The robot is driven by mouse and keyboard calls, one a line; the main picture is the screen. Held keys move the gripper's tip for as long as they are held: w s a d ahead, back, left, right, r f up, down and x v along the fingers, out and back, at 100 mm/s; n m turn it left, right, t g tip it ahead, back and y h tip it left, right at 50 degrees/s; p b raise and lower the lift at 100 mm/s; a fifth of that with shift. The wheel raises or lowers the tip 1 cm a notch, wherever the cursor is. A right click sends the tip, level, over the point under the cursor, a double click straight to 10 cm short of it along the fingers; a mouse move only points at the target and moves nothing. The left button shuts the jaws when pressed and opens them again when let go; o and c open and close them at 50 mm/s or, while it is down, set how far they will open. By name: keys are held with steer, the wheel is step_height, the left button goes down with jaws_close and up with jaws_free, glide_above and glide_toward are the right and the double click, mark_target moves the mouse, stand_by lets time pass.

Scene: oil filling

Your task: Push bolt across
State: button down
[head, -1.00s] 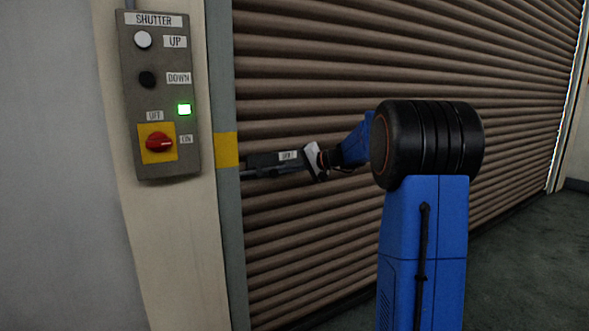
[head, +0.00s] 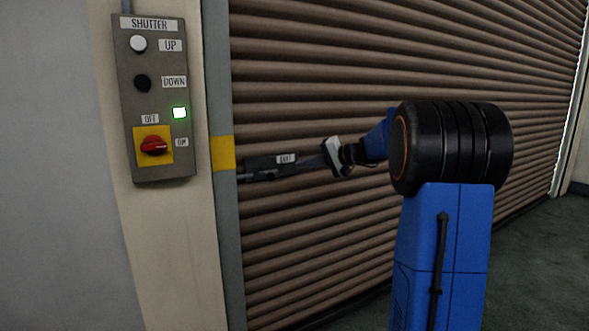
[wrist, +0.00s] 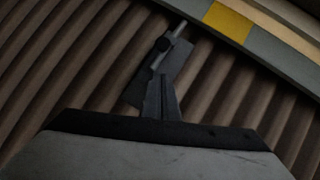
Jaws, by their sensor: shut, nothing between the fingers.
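The bolt (head: 258,178) is a dark rod on a dark plate (head: 270,161) with a small white label, fixed to the brown shutter beside the left frame post. In the wrist view the rod (wrist: 180,31) has a dark knob (wrist: 163,44) and its end points at the frame beside the yellow band. Whether the tip enters the frame is unclear. My gripper (head: 308,162) is shut and empty, at the plate's right end. In the wrist view its fingertips (wrist: 161,80) overlap the plate, short of the knob. I cannot tell whether they touch it.
The ribbed shutter (head: 400,60) fills the background. The grey frame post (head: 225,220) carries a yellow band (head: 223,153). A control panel (head: 152,100) with a lit green lamp and red switch hangs left of it. Dark floor (head: 530,240) is open at right.

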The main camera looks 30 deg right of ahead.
steer(key=v, duration=0.4)
steer(key=shift+s+d+r, duration=0.1)
steer(key=shift+s, duration=0.1)
stand_by(0.3)
steer(key=s+a+f+n+g+h, duration=0.1)
steer(key=s+a+f+n+g, duration=0.15)
steer(key=s+a+f, duration=0.5)
steer(key=s+a+f+n+g+h, duration=0.1)
steer(key=s+a+f+g, duration=0.15)
steer(key=s+a, duration=0.95)
steer(key=s+a+f+n+h, duration=0.1)
steer(key=s+f, duration=0.3)
steer(key=s, duration=0.4)
steer(key=s+a+f+n+g+h, duration=0.1)
steer(key=s+f+h, duration=0.2)
steer(key=s+f, duration=0.2)
steer(key=s+a+f+n+g+h, duration=0.1)
steer(key=s+f, duration=0.4)
steer(key=s, duration=0.6)
steer(key=shift+n+h, duration=0.4)
steer(key=shift+n, duration=0.15)
steer(key=shift+r, duration=0.1)
